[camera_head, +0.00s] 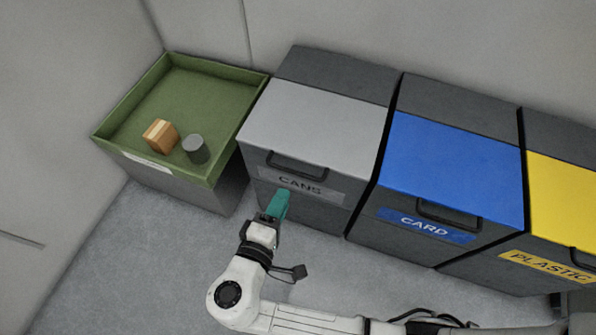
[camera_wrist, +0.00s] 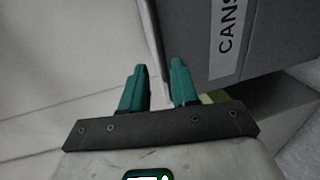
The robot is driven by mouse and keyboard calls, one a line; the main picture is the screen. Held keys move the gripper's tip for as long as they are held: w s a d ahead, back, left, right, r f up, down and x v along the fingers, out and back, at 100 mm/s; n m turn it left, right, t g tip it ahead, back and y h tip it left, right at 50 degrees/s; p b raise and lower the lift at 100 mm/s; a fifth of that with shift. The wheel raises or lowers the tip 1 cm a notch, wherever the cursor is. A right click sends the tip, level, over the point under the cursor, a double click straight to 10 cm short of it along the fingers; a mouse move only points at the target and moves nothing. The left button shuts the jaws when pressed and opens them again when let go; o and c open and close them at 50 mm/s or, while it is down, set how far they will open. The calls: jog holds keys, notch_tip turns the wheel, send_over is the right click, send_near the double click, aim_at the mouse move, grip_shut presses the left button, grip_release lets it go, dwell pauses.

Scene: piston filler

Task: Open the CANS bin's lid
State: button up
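The CANS bin (camera_head: 318,204) is dark grey with a light grey lid (camera_head: 318,125), which lies shut. A dark bar handle (camera_head: 298,168) sits at the lid's front edge, above the CANS label (camera_head: 326,190). My gripper (camera_head: 282,194) is in front of the bin, just below the handle in the head view. In the wrist view its two teal fingers (camera_wrist: 159,75) are apart, with nothing held between them. The wrist view shows the bin's dark side and its CANS label (camera_wrist: 229,42) beyond the right finger. I cannot tell whether the fingers touch the bin.
A green open-topped tray (camera_head: 112,119) on a grey base stands left of the bin, holding a cardboard box (camera_head: 160,135) and a grey cylinder (camera_head: 195,149). The blue-lidded CARD bin (camera_head: 452,165) and yellow-lidded PLASTIC bin (camera_head: 563,205) stand to the right. Floor in front is clear.

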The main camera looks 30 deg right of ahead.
aim_at(297, 172)
jog(key=b+x, duration=0.2)
jog(key=x, duration=0.8)
jog(key=shift+s, duration=0.15)
grip_shut()
